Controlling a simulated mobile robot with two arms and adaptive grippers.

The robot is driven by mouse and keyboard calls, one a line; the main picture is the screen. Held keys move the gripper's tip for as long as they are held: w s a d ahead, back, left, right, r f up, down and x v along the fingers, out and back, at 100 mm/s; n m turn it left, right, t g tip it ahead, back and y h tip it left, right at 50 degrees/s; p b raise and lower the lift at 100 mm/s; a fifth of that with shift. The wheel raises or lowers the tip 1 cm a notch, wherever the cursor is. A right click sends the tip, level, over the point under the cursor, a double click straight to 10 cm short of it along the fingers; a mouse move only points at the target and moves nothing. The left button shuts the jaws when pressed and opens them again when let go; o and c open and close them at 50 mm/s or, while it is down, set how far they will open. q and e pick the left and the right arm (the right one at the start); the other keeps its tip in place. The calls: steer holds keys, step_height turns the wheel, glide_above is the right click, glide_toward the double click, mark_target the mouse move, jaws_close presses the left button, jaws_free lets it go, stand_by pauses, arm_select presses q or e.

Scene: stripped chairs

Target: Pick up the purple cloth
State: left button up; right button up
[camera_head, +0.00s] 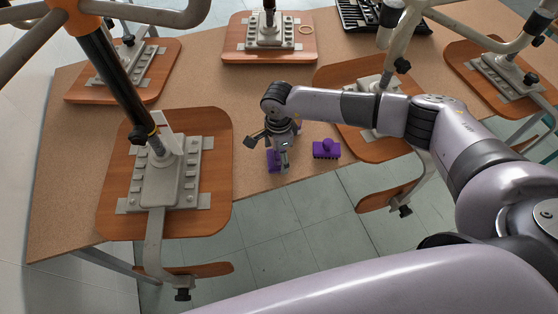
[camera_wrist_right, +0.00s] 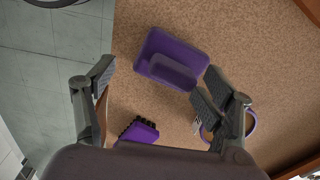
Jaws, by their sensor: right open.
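A purple rectangular, tray-like piece (camera_wrist_right: 152,45) lies on the table at the top of the right wrist view, with a darker purple flap or block in it; I cannot tell whether this is the cloth. A part of purple (camera_head: 272,163) shows in the head view, mostly behind my right gripper (camera_head: 268,150). That gripper is open and empty, pointing down, its fingers wide apart in the wrist view (camera_wrist_right: 156,82). The purple piece lies beyond the fingertips, nearer the right finger. My left gripper is not in view.
A purple brush (camera_wrist_right: 141,130) with dark bristles lies near the table edge; a purple knobbed block (camera_head: 326,150) stands right of the gripper in the head view. A purple ring (camera_wrist_right: 252,122) is partly behind the right finger. Upturned chairs (camera_head: 165,180) crowd the table (camera_head: 70,190).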

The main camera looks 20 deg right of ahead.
steer(key=shift+s+d+f, duration=0.1)
steer(key=shift+s+f, duration=0.15)
steer(key=shift+f, duration=0.25)
steer(key=shift+s+f, duration=0.25)
steer(key=shift+f, duration=0.2)
steer(key=shift+w+f, duration=0.1)
steer(key=shift+w, duration=0.05)
steer(key=shift+c, duration=0.2)
steer(key=shift+r, duration=0.2)
steer(key=c, duration=0.6)
jaws_close()
